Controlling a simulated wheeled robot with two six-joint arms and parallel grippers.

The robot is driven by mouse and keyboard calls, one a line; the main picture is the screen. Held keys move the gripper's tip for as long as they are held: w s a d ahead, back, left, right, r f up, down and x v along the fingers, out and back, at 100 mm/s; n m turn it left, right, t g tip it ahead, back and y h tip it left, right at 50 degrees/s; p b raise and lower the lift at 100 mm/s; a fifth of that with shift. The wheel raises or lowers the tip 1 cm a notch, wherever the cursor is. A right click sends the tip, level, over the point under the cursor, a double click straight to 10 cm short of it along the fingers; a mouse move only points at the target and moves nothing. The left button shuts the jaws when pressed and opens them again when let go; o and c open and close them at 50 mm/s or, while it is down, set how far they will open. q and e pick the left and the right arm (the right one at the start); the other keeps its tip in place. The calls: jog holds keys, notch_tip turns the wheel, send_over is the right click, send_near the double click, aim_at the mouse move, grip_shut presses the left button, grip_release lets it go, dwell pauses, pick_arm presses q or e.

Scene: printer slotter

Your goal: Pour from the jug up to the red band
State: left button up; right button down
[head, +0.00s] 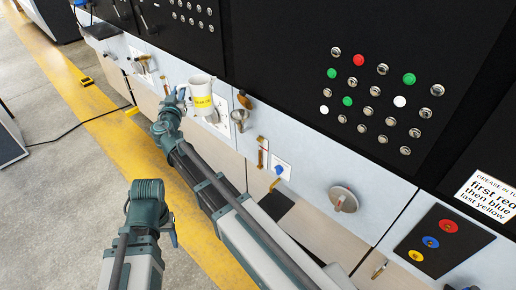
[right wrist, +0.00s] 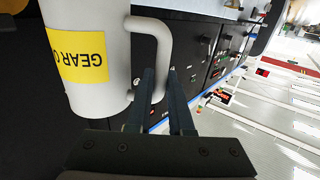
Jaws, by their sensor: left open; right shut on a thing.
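The jug (head: 200,92) is white with a yellow label and stands out in front of the machine's pale lower panel. In the right wrist view the jug (right wrist: 115,95) is large, its label reading "GEAR O…" upside down. My right gripper (head: 183,96) is shut on the jug's handle; its fingers (right wrist: 163,85) cross the handle loop. A metal cup-like fitting (head: 240,117) is just right of the jug. A slim brownish upright piece (head: 261,152) is further right; I cannot make out a red band on it. My left gripper (head: 172,230) is open and empty, low in front of the machine.
A white plate with a blue knob (head: 279,169) and a round metal knob (head: 342,199) are on the panel. A black plate (head: 440,258) carries red, blue and yellow fittings. The black button panel (head: 375,95) is above.

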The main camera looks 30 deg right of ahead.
aim_at(196, 107)
notch_tip(196, 107, down, 13)
jog(key=b, duration=1.3)
jog(key=d+r+m+p, duration=0.1)
jog(key=r+m+p, duration=0.1)
jog(key=p, duration=0.1)
jog(key=s+d+r+m+p, duration=0.1)
jog(key=d+r+p, duration=0.1)
jog(key=r+p, duration=0.1)
jog(key=d+r+m+y+p, duration=0.1)
jog(key=d+r+m+p, duration=0.1)
jog(key=p, duration=0.1)
jog(key=shift+s+r+m+g+p, duration=0.15)
jog(key=shift+r+m+g+p, duration=0.15)
jog(key=shift+g, duration=0.1)
jog(key=shift+d, duration=0.2)
